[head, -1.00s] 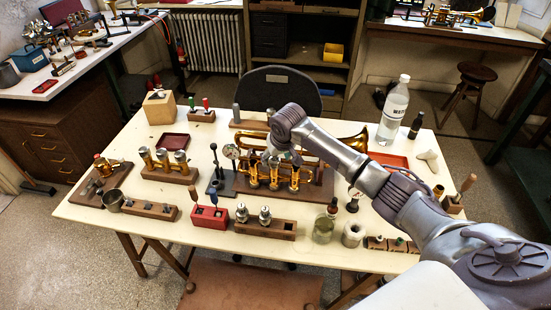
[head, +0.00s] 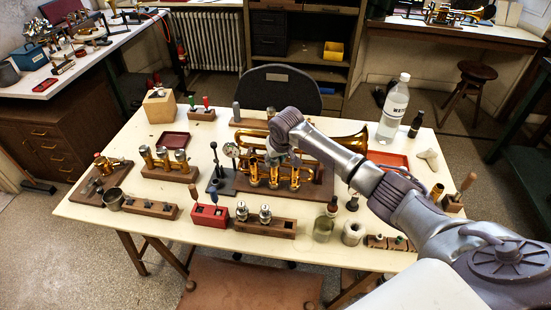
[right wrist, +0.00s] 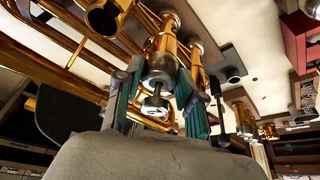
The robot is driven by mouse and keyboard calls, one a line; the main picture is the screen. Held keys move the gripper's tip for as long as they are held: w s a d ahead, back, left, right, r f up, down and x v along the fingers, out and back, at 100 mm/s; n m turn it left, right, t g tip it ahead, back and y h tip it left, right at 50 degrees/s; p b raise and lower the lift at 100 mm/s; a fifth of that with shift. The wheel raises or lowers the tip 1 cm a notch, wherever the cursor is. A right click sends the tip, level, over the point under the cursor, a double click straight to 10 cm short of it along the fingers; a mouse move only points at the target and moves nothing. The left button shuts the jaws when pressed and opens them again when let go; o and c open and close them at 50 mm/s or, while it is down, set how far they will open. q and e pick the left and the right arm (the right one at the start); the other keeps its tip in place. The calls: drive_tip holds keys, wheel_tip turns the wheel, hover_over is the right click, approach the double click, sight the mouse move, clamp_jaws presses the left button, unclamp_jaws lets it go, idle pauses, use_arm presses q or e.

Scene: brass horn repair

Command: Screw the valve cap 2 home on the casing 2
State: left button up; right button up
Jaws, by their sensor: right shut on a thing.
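The brass horn lies in its wooden cradle at the table's middle, its gold valve casings upright in a row. Casing 2 (head: 274,178) is the middle one; it also shows in the right wrist view (right wrist: 164,36). My right gripper (head: 275,160) is above it. In the right wrist view the gripper (right wrist: 157,92) is shut on valve cap 2 (right wrist: 158,72), a silver piece between the two fingers, with a white disc marked 2 below it. The cap is in line with the casing's end and looks to touch it; how far it is threaded I cannot tell. My left gripper is out of view.
A wooden block (head: 282,230) with two silver valves stands at the front. A pressure gauge stand (head: 222,186) is close left of the horn.

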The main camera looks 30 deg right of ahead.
clamp_jaws()
drive_tip(key=shift+r+m+p, duration=0.1)
drive_tip(key=shift+m+p, duration=0.3)
drive_tip(key=shift+p, duration=0.1)
drive_tip(key=shift+a+m+h+p, duration=0.15)
drive_tip(key=shift+m+h+p, duration=0.35)
drive_tip(key=shift+m+p, duration=0.4)
drive_tip(key=shift+w+m+g+h+p, duration=0.1)
drive_tip(key=shift+m+g+h+p, duration=0.3)
drive_tip(key=shift+m, duration=0.9)
